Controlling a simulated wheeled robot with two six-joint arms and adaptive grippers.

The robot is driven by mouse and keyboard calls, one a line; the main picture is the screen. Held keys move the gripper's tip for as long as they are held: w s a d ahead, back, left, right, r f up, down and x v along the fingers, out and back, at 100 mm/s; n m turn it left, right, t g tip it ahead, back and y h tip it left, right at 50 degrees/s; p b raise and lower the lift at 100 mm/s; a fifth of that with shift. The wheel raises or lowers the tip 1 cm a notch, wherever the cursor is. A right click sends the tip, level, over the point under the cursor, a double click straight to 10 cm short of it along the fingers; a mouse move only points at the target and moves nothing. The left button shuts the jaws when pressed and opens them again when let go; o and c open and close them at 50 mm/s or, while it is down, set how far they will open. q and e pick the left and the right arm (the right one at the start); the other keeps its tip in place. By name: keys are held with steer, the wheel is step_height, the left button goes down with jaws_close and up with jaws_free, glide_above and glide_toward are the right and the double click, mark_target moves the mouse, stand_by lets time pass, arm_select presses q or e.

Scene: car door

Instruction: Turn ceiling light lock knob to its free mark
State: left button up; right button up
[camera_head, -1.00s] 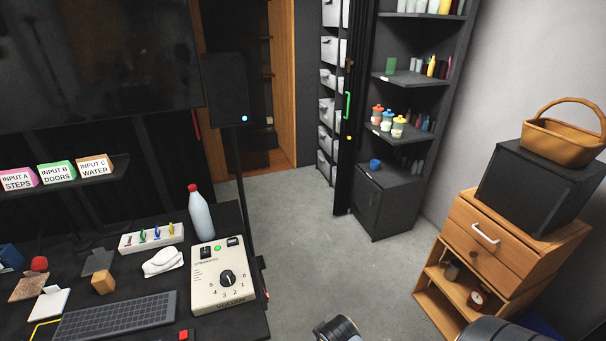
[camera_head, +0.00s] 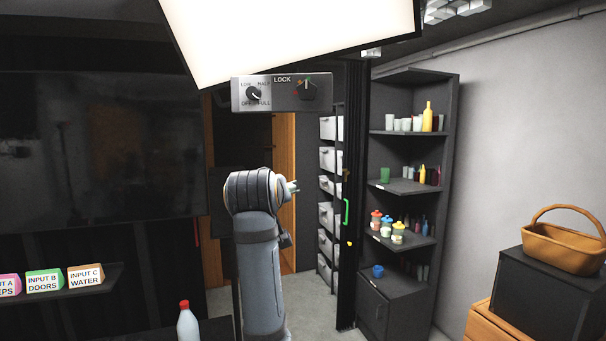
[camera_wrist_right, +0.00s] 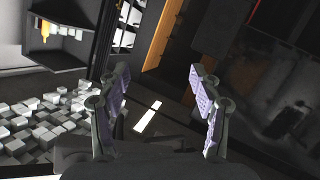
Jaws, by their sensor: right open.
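The ceiling light panel (camera_head: 290,35) glows white at the top of the head view. A grey control box (camera_head: 280,104) hangs below its edge. The dark lock knob (camera_head: 307,92) is at the box's right, beside the word LOCK; its pale pointer appears to point up, with a small orange mark to its upper left. The marks are too small to read. My right arm rises below the box, with its gripper (camera_head: 292,187) mostly hidden behind the wrist, apart from the knob. In the right wrist view this gripper (camera_wrist_right: 158,72) is open, with nothing between its fingers.
A second knob (camera_head: 254,94), labelled LOW, HALF, OFF and FULL, sits at the box's left and points toward FULL. A dark screen (camera_head: 95,145) is at the left. A shelf unit (camera_head: 408,185) stands at the right. The space between arm and box is free.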

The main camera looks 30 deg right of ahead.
steer(key=s+a+r+m+t+h, duration=0.1)
steer(key=s+r, duration=0.2)
steer(key=r, duration=0.5)
steer(key=s+r+m+h, duration=0.1)
steer(key=s+r, duration=0.2)
steer(key=r, duration=0.5)
steer(key=h, duration=0.2)
glide_toward(306, 89)
steer(key=shift+m, duration=0.3)
steer(key=p+x, duration=0.6)
steer(key=x, duration=0.1)
steer(key=shift+w+d+r, duration=0.15)
steer(key=shift+d, duration=0.2)
steer(key=shift+w+d, duration=0.3)
steer(key=shift+w, duration=0.15)
steer(key=shift+a, duration=0.15)
steer(key=shift+c, duration=0.4)
steer(key=shift+s, duration=0.1)
steer(key=c, duration=1.1)
